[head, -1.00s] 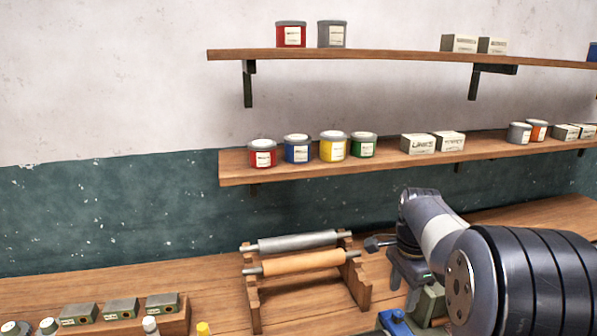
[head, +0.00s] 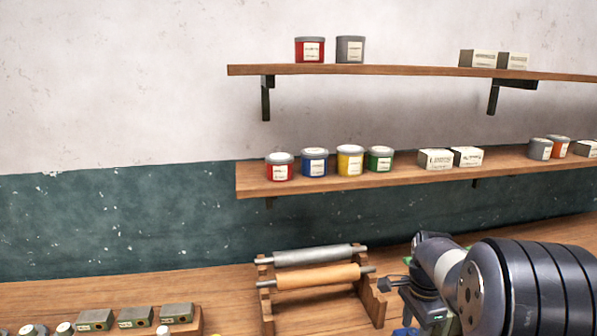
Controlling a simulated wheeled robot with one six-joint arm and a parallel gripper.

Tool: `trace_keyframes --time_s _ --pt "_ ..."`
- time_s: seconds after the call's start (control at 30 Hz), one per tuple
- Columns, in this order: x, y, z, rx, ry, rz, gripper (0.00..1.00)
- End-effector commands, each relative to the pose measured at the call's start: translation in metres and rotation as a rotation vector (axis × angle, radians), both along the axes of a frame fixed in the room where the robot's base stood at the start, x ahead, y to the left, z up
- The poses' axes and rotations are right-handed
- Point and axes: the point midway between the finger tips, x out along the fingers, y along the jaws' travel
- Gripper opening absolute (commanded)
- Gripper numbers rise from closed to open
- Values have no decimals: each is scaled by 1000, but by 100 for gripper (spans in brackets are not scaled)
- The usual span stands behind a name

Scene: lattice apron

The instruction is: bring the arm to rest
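My arm (head: 447,266) reaches in from the lower right, with its large dark ribbed joint nearest the camera. It is bent, and its far end points down over the bench beside the roller rack. My gripper (head: 424,316) is at that far end, a dark body with a small green light. It is partly behind the arm and runs to the bottom edge of the picture. Its fingertips do not show clearly, so I cannot tell whether it is open or holds anything.
A wooden rack with a grey roller and an orange-brown roller (head: 318,276) stands just left of my gripper. A wooden block with grey pieces (head: 135,317) lies at lower left. Two wall shelves (head: 400,182) with cans and boxes are above. The bench between block and rack is bare.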

Motion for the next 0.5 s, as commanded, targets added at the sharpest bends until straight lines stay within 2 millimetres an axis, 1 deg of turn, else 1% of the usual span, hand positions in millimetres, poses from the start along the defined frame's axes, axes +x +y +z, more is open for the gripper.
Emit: trace_keyframes --time_s 0.17,0.5 --pt "1 0 27 -1 -5 -6 47" --pt "1 0 96 -1 -5 -6 47"
